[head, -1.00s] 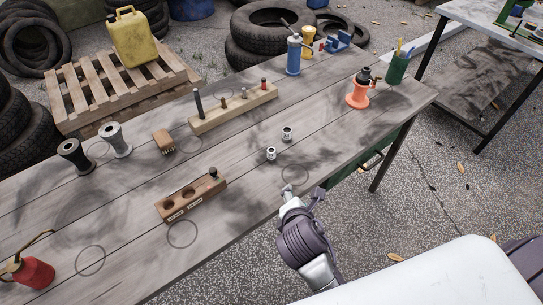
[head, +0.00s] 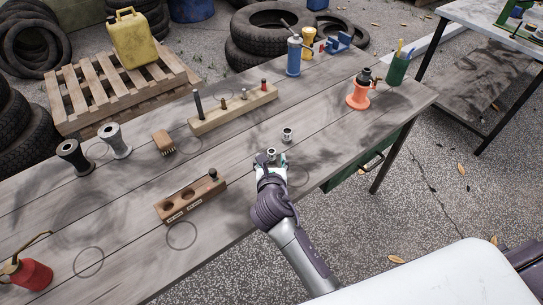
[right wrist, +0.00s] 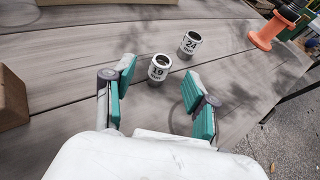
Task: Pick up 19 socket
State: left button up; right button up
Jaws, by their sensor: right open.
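The 19 socket (right wrist: 158,70) is a small silver cylinder with a white label reading 19 mm, upright on the wooden table. In the head view the 19 socket (head: 271,153) shows just beyond my right gripper (head: 270,164). In the right wrist view my right gripper (right wrist: 158,92) is open, its two teal finger pads spread wide, with the 19 socket ahead between them and apart from both. The 24 mm socket (right wrist: 190,43) stands upright behind it to the right; it also shows in the head view (head: 287,134). My left gripper is not in view.
A wooden socket holder (head: 191,199) with round holes stands to the left. A longer wooden block with pegs (head: 234,108) lies farther back. An orange jack-like tool (head: 359,95) stands to the right. The table's front edge runs beneath my right arm.

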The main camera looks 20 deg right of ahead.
aim_at(272, 154)
jog(key=x, duration=0.5)
jog(key=shift+w+d+f, duration=0.1)
jog(key=shift+w+d, duration=0.05)
grip_shut()
